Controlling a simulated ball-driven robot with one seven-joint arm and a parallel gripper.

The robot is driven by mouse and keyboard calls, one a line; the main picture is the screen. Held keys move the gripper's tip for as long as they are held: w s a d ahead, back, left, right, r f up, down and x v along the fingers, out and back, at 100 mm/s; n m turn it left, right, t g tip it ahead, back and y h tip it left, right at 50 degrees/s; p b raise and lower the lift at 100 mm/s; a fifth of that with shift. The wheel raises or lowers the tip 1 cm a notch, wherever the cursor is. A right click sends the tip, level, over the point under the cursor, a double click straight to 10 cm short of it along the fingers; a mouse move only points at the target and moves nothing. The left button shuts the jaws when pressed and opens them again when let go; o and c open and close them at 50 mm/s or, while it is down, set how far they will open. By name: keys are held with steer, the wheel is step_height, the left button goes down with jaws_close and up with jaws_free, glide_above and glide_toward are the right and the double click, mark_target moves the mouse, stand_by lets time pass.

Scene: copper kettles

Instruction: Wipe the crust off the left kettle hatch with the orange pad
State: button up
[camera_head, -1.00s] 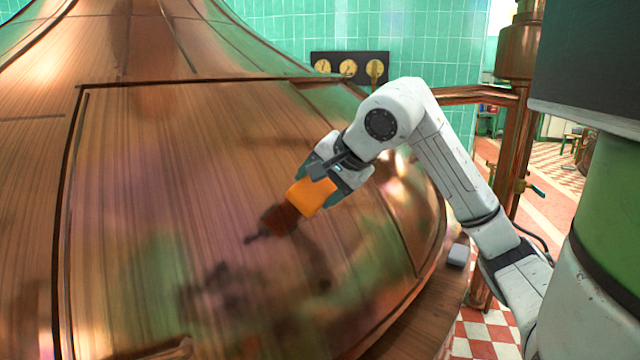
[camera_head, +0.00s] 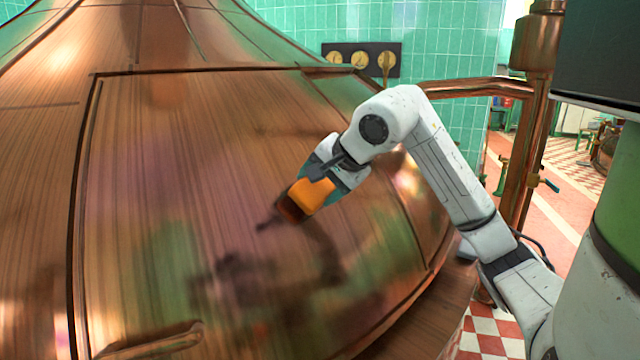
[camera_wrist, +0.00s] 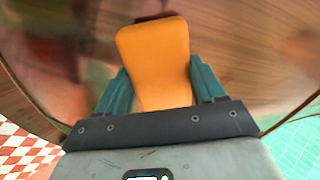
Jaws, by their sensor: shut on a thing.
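My gripper (camera_head: 318,188) is shut on the orange pad (camera_head: 314,196). In the wrist view the pad (camera_wrist: 155,60) sits between the teal fingers of my gripper (camera_wrist: 160,88). The copper kettle hatch (camera_head: 190,160) is the large framed panel filling the left and middle of the head view. The pad is over the right-centre of this hatch, with its dark reflection directly below-left of it. I cannot tell if it touches the copper. Dark blotches (camera_head: 240,280) show lower on the hatch; I cannot tell crust from reflection.
A curved copper handle (camera_head: 155,343) stands out at the hatch's lower edge. A dial panel (camera_head: 361,60) hangs on the green tiled wall behind. A copper pipe (camera_head: 525,130) rises at the right. Red-and-white checkered floor (camera_head: 490,330) shows below my arm.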

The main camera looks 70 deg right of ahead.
mark_target(330, 183)
steer(key=shift+b+x, duration=0.9)
steer(key=shift+x, duration=0.1)
stand_by(0.4)
steer(key=shift+s+d+r+b, duration=0.1)
steer(key=shift+s+d+b, duration=0.45)
steer(key=shift+d, duration=0.25)
steer(key=shift+s+d+b, duration=0.4)
steer(key=shift+s+d, duration=0.15)
steer(key=shift+d, duration=0.2)
steer(key=shift+s+d+b, duration=0.45)
steer(key=shift+d+b, duration=0.1)
steer(key=shift+d, duration=0.25)
steer(key=shift+s+d+b, duration=0.45)
steer(key=shift+d+b, duration=0.1)
steer(key=shift+d, duration=0.25)
steer(key=shift+w+a+f+b, duration=0.15)
steer(key=shift+w+a+b, duration=0.4)
steer(key=shift+a, duration=0.4)
steer(key=shift+w+a+f+b, duration=0.1)
steer(key=shift+w+a+b, duration=0.25)
steer(key=shift+w+a, duration=0.55)
steer(key=shift+w+a+r+b, duration=0.1)
steer(key=shift+w+a+b, duration=0.2)
steer(key=shift+a, duration=0.4)
steer(key=shift+w+a+b, duration=0.15)
steer(key=shift+w+a, duration=0.2)
steer(key=shift+a, duration=0.4)
